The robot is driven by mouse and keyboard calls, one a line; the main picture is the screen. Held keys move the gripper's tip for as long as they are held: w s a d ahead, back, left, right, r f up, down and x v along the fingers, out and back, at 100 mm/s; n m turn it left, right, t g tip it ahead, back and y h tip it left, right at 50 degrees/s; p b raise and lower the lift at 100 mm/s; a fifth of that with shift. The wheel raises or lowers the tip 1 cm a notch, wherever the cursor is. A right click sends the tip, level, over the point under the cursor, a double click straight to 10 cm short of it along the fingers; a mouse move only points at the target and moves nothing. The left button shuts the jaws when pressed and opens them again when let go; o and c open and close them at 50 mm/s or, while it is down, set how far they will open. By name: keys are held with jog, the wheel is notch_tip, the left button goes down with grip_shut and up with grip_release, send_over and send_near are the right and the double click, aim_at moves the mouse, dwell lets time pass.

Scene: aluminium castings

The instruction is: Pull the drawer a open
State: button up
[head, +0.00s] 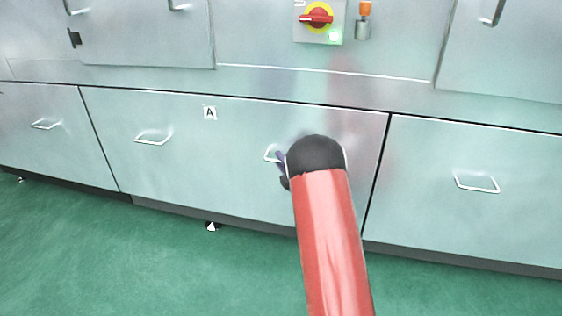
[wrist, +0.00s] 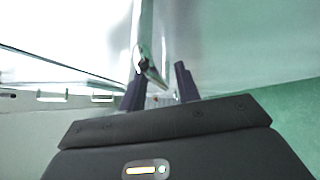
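Drawer A (head: 225,160) is the wide metal front marked with a letter A label (head: 210,113) in the head view. It looks flush with its neighbours. It has a left handle (head: 152,138) and a right handle (head: 270,154), which is partly hidden by my arm. My gripper (head: 281,168) is at the right handle, mostly hidden behind my dark wrist. In the wrist view, my gripper's two dark fingers (wrist: 161,86) stand apart. The handle bar (wrist: 151,72) reaches between them, closer to the left finger, with a gap to the right one.
Neighbouring drawers stand to the left (head: 50,150) and right (head: 460,220), each with a handle. A red rotary switch (head: 316,19) on a yellow disc is above drawer A. The green floor (head: 120,260) in front looks clear.

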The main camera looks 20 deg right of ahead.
jog(key=shift+w+a, duration=0.1)
jog(key=shift+w, duration=0.1)
jog(key=shift+c, duration=0.2)
grip_shut()
